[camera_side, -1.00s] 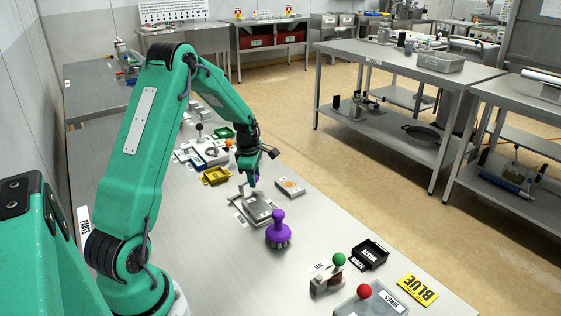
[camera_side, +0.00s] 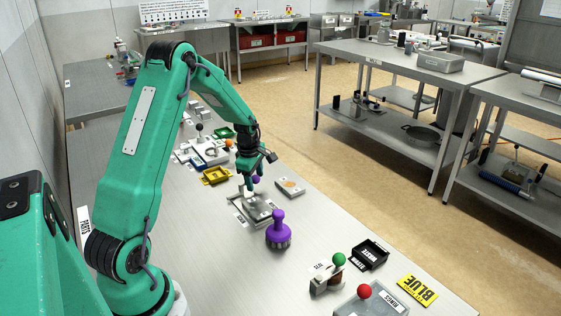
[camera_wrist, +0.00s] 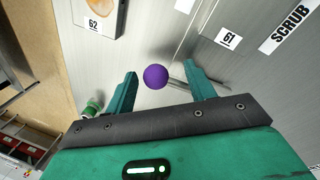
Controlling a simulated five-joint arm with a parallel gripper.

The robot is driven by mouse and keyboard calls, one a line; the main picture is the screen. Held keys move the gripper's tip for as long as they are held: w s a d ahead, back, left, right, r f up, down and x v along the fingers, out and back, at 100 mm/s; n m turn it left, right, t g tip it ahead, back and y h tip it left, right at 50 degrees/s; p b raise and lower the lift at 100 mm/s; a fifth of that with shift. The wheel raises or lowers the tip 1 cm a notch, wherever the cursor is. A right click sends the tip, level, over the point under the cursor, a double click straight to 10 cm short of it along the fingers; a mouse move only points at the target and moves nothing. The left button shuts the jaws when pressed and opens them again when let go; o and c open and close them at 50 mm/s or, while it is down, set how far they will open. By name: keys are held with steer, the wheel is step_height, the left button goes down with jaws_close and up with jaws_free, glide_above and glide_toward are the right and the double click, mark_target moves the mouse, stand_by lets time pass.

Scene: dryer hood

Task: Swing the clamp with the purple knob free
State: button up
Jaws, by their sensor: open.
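The clamp's purple knob (camera_side: 256,180) shows just at my gripper's fingers in the side view. It is a round purple ball (camera_wrist: 156,77) in the wrist view, lying between the two fingertips with gaps on both sides. A thin metal arm runs from near it toward the right finger. The clamp's grey metal base (camera_side: 262,212) sits on the bench below, partly hidden by my gripper. My gripper (camera_side: 251,187) is open, its green fingers (camera_wrist: 160,73) on either side of the knob and apparently not touching it.
A purple-handled brush (camera_side: 278,232) stands close in front of the clamp. Red (camera_side: 364,291) and green (camera_side: 339,259) knobs stand farther forward. Bare bench lies left of the brush.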

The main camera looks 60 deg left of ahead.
step_height(320, 180, up, 8)
steer(key=s, duration=0.1)
steer(key=shift+d+f, duration=0.15)
steer(key=shift+d, duration=0.25)
steer(key=shift+s, duration=0.1)
stand_by(0.4)
steer(key=s+d+r+m+t, duration=0.1)
steer(key=s+d+r+m, duration=0.2)
steer(key=d+r+m, duration=0.4)
steer(key=s+d+r+m+t, duration=0.1)
steer(key=s+d+r+m, duration=0.3)
steer(key=d, duration=0.5)
steer(key=s+d+r+m+t+h, duration=0.1)
steer(key=s+d+r+m, duration=0.2)
steer(key=s+d+m, duration=0.8)
steer(key=m, duration=0.2)
steer(key=shift+s+r+m+t, duration=0.15)
steer(key=shift+s+m+t, duration=0.15)
steer(key=shift+s+t, duration=0.1)
